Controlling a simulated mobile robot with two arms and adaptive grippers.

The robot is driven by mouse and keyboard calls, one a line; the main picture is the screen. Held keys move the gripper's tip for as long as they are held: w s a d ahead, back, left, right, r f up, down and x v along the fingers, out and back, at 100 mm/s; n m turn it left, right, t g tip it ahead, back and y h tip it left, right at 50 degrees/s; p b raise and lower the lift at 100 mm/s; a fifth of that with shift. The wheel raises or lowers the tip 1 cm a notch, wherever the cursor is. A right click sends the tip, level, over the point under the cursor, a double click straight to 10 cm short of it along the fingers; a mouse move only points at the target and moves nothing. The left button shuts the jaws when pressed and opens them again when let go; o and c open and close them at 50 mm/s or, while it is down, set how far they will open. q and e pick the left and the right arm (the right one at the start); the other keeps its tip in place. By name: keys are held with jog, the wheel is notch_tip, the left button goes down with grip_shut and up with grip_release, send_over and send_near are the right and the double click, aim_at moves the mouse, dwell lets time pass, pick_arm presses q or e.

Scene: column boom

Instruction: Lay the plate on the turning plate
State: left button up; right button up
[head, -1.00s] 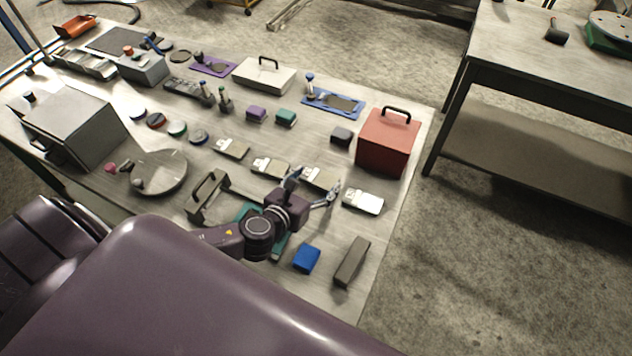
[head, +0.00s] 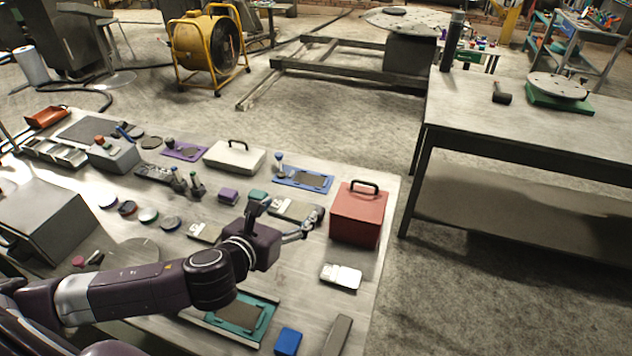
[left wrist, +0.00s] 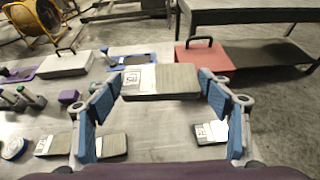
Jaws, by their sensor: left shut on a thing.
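My left gripper (head: 286,211) is shut on a flat grey plate (head: 296,210) with a white printed label. In the left wrist view the plate (left wrist: 175,83) spans between the two blue-padded fingers, raised above the table. Similar labelled plates lie on the table: one (head: 341,275) right of the gripper, others partly hidden by my arm. A round disc on a green base (head: 557,88) sits on the right table. A grey round disc (head: 133,252) lies on the near table behind my arm. I cannot tell which is the turning plate. My right gripper is out of view.
A red box (head: 357,214) with a black handle stands close right of the gripper. A teal frame (head: 262,322) and a blue block (head: 288,341) lie in front. A gap of floor separates the near table from the right table (head: 500,128), whose left top is largely clear.

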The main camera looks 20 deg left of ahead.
pick_arm(q)
jog(key=shift+w+r, duration=0.1)
jog(key=shift+r, duration=0.2)
jog(key=shift+w+d+f+n+y+b, duration=0.15)
jog(key=shift+d+f+n+y+b, duration=0.1)
jog(key=shift+d+n+y+b, duration=0.2)
jog(key=shift+w+d+n+y+b, duration=0.1)
jog(key=shift+d+n+y+b, duration=0.2)
jog(key=shift+d+n+y, duration=0.2)
jog(key=shift+d+n+y+b, duration=0.3)
jog(key=shift+n+y, duration=0.15)
jog(key=shift+y, duration=0.2)
jog(key=shift+s+d+n+g+y+b, duration=0.4)
jog(key=shift+s+n+y, duration=0.3)
jog(key=shift+n+y, duration=0.15)
jog(key=shift+s+d+n+g+y+b, duration=0.3)
jog(key=shift+s+n+y, duration=0.15)
jog(key=shift+s+y, duration=0.2)
jog(key=n+g+y+b, duration=0.2)
jog(key=n+g+y, duration=0.2)
jog(key=n+y, duration=0.1)
send_near(299, 218)
jog(key=s+a+f, duration=0.2)
jog(key=s+a, duration=0.1)
jog(key=s, duration=0.2)
jog(key=shift+r, duration=0.1)
